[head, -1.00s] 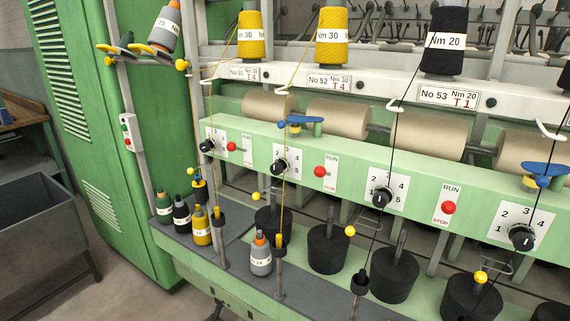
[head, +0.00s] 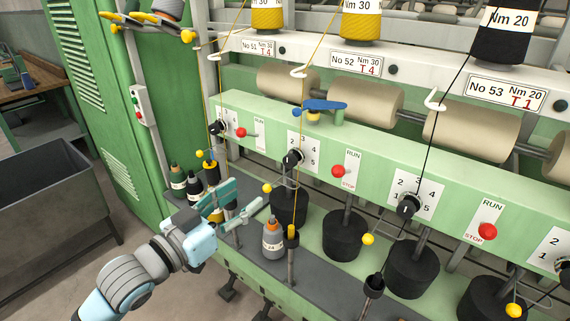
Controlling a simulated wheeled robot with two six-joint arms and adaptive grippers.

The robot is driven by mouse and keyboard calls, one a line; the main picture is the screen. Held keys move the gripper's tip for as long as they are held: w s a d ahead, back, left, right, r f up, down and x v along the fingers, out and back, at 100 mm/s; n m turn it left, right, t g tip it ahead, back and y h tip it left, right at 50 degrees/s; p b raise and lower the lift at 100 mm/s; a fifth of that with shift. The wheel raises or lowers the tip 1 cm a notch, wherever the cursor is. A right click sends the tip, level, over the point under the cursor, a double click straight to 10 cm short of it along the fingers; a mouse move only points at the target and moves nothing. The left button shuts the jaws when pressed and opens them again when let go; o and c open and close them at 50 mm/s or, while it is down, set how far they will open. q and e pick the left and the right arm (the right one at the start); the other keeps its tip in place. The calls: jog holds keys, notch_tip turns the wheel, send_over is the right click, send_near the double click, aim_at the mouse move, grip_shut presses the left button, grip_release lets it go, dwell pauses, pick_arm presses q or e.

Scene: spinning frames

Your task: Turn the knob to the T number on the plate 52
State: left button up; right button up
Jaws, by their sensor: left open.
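The plate 52 (head: 357,65) on the white rail reads "No 52, Nm 30, T 4", with T 4 in red. Below it and to the left, on the green panel, is a black knob (head: 293,157) on a white numbered dial (head: 308,150). The yellow thread passes in front of the dial, and I cannot tell which number the knob points to. My left gripper (head: 238,204) is open and empty, below and to the left of this knob and apart from it, near the small bobbins. My right gripper is not in view.
A red run/stop button (head: 338,171) sits right of the knob. Other knobs are at left (head: 220,127) and right (head: 408,205).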

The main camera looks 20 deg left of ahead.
aim_at(287, 164)
pick_arm(q)
jog(key=x, duration=1.3)
jog(key=shift+w+d, duration=0.35)
jog(key=shift+r, duration=0.1)
jog(key=shift+a, duration=0.1)
grip_shut()
